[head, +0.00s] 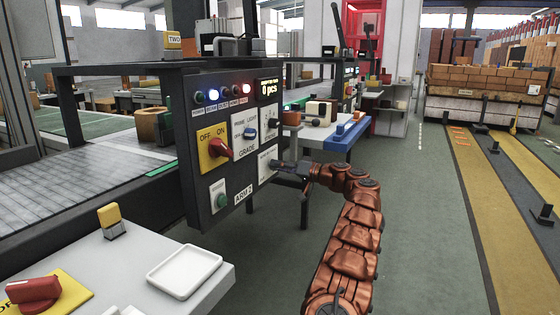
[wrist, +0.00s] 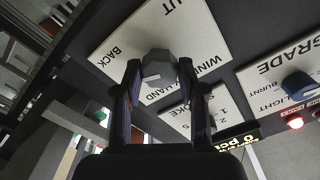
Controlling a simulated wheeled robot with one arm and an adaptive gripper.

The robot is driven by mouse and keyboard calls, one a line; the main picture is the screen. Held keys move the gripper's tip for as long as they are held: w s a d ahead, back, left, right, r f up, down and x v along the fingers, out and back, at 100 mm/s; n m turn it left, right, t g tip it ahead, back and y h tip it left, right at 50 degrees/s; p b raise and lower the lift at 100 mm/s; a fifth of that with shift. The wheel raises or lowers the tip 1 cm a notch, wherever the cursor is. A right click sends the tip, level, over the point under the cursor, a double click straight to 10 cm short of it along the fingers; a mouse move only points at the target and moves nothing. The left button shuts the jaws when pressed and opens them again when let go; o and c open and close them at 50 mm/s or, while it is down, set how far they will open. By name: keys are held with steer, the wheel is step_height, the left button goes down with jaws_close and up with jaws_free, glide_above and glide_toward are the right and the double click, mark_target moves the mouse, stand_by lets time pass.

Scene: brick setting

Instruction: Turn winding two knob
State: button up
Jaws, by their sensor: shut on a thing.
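A dark control panel (head: 232,130) stands at the left centre in the head view. At its lower right edge is a white plate (head: 264,158), and my gripper (head: 280,166) is against it. The knob is too small to make out in the head view.
The panel also has a red off/on switch (head: 219,149), a blue grade knob (head: 249,133), a green button (head: 221,200) and lit lamps. A "TWO" sign (head: 173,40) stands above.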

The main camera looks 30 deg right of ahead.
steer(key=shift+m+p, duration=6.4)
steer(key=shift+m, duration=1.3)
steer(key=o, duration=1.1)
steer(key=shift+o, duration=0.2)
steer(key=shift+d, duration=0.1)
steer(key=v, duration=1.2)
